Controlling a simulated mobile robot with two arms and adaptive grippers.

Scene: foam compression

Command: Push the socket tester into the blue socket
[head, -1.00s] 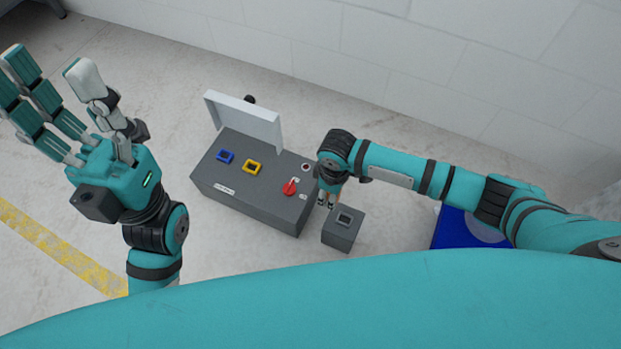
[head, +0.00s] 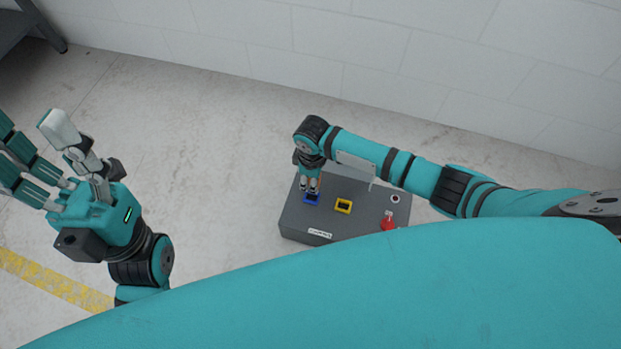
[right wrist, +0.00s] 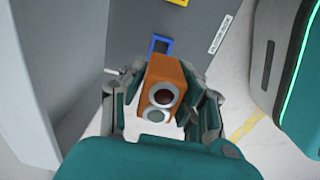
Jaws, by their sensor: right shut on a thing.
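The socket tester (right wrist: 170,82) is an orange block with two round dark-centred faces, seen in the right wrist view. My right gripper (head: 309,186) is shut on it, with fingers on both sides. The blue socket (head: 312,198) is a blue frame on the top of a grey box (head: 300,222). In the head view my right fingers are right at its far side; the tester is mostly hidden there. In the right wrist view the blue socket (right wrist: 161,45) shows just beyond the tester, and I cannot tell if they touch. My left gripper (head: 38,160) is open and empty, left of the box.
A yellow socket (head: 343,206) sits right of the blue one, and a red switch (head: 389,223) further right. The box's raised lid (head: 356,168) stands behind, partly covered by my right arm; it also shows close at the left in the right wrist view (right wrist: 60,70). The floor left is clear.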

